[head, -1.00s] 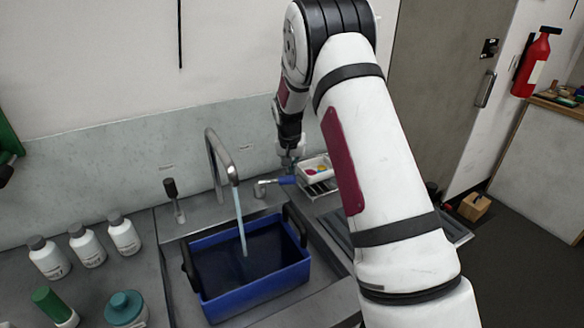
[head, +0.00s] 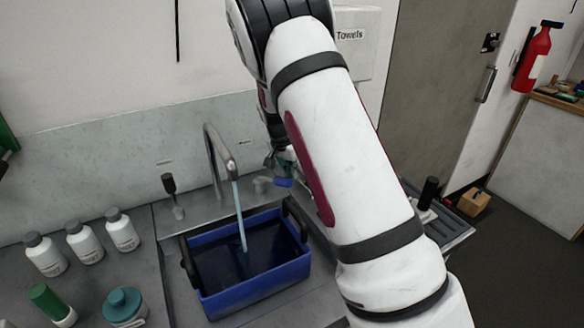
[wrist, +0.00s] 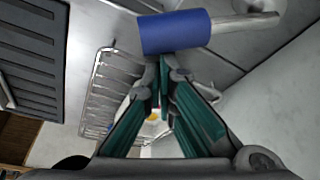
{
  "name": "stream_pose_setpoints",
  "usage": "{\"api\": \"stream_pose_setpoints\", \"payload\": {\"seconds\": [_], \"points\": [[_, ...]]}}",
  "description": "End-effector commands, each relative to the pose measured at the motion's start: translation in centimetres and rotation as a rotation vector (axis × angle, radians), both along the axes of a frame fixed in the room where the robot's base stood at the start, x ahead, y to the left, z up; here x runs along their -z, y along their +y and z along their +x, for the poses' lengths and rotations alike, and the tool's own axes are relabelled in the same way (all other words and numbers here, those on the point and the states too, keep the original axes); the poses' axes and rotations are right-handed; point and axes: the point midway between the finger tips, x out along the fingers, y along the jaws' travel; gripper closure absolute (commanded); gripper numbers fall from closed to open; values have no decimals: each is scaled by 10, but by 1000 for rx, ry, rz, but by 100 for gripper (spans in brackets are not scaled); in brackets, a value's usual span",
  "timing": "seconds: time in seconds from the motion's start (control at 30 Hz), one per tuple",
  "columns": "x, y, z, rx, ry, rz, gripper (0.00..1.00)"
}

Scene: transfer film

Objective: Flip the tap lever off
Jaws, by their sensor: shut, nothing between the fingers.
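The tap (head: 217,150) is a grey curved spout at the back of the sink. Water runs from it into a blue tub (head: 213,299). Its lever has a blue handle (head: 283,182) on a metal stem, right of the spout. In the wrist view the handle (wrist: 175,32) lies just beyond my fingertips, with its stem running right. My gripper (wrist: 164,65) is shut and empty, its tips close to the handle's edge; I cannot tell whether they touch. In the head view my arm hides much of the gripper.
A wire rack (wrist: 97,95) lies beside the gripper in the wrist view. A dark soap pump (head: 170,187) stands left of the tap. Several white bottles (head: 84,242) stand on the left counter. A grey drainboard (wrist: 28,60) is at the wrist view's left.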

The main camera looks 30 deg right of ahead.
Motion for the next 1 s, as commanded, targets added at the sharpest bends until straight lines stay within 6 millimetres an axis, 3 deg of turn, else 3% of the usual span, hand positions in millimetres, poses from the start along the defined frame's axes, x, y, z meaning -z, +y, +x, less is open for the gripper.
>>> {"api": "stream_pose_setpoints", "payload": {"seconds": [0.57, 1.0], "points": [[0, 40, -29, 462, 1, -1, 100], [0, 52, -34, 459, 1, 0, 100]]}}
